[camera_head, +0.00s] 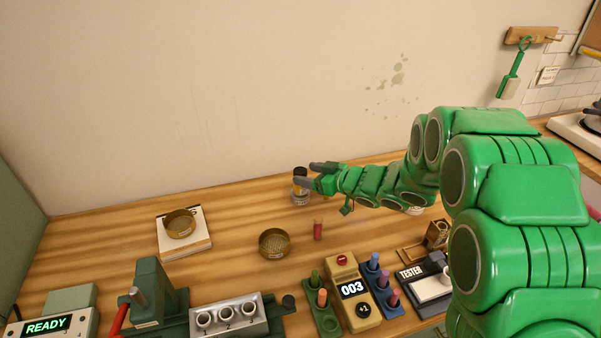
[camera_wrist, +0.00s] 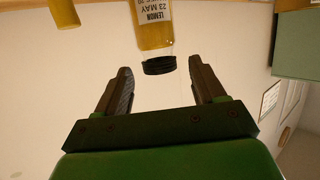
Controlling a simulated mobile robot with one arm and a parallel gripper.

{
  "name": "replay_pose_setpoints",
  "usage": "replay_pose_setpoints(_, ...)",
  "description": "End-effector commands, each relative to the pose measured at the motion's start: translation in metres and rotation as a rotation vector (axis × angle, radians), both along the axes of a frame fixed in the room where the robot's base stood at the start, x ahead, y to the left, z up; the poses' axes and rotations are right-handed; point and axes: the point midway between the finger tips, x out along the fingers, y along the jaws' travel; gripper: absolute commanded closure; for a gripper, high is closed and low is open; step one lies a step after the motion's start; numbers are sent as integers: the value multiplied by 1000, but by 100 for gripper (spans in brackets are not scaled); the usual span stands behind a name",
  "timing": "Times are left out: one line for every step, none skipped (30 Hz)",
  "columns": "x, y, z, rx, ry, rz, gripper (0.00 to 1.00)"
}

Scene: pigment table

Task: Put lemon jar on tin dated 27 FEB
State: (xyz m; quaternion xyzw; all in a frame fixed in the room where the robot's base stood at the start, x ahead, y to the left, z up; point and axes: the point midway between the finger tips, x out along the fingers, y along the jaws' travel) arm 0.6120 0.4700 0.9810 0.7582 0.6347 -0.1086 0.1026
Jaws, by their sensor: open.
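The lemon jar (camera_wrist: 153,32) shows upside down in the wrist view, with yellow contents, a black lid and a label reading LEMON and 23 MAY. In the head view a dark-lidded jar (camera_head: 300,188) stands at the back of the table, partly behind my fingers. My gripper (camera_wrist: 160,78) is open, with the lid just beyond and between its fingertips. In the head view my gripper (camera_head: 307,174) is beside the jar's upper part. One round brass tin (camera_head: 274,250) sits on the table and another (camera_head: 180,228) on a pale block. No date on either is readable.
A red-capped vial (camera_head: 318,230) stands near the middle. A tube rack (camera_head: 232,316), a yellow counter reading 003 (camera_head: 352,290) and a tester (camera_head: 418,282) line the front. A yellow object (camera_wrist: 64,12) shows in the wrist view. The table's back left is clear.

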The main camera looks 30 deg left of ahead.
Motion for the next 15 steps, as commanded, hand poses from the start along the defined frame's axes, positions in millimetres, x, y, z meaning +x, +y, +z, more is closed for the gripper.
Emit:
replay_pose_setpoints(0, -9, 2, -2, 0, -3, 31)
replay_pose_setpoints(-1, -13, 3, -2, 0, -3, 31)
replay_pose_setpoints(-2, -18, 5, -2, -1, -3, 31)
replay_pose_setpoints(-3, -22, 7, -1, -1, -3, 31)
replay_pose_setpoints(-3, -26, 8, 0, -2, -3, 31)
replay_pose_setpoints(-4, -31, 10, 1, -3, -1, 31)
replay_pose_setpoints(-5, -34, 12, 1, -2, 0, 31)
replay_pose_setpoints(-6, -38, 13, 1, -3, -1, 31)
replay_pose_setpoints(-6, -43, 15, 1, -3, -2, 31)
replay_pose_setpoints(-7, -45, 15, 1, -2, -2, 31)
replay_pose_setpoints(-8, -48, 16, 1, -2, -2, 31)
replay_pose_setpoints(-8, -51, 17, 0, -2, -3, 31)
replay_pose_setpoints(-9, -54, 17, 0, -1, -3, 31)
replay_pose_setpoints(-9, -55, 17, 0, -1, -3, 31)
replay_pose_setpoints(-10, -57, 18, -1, 0, -2, 31)
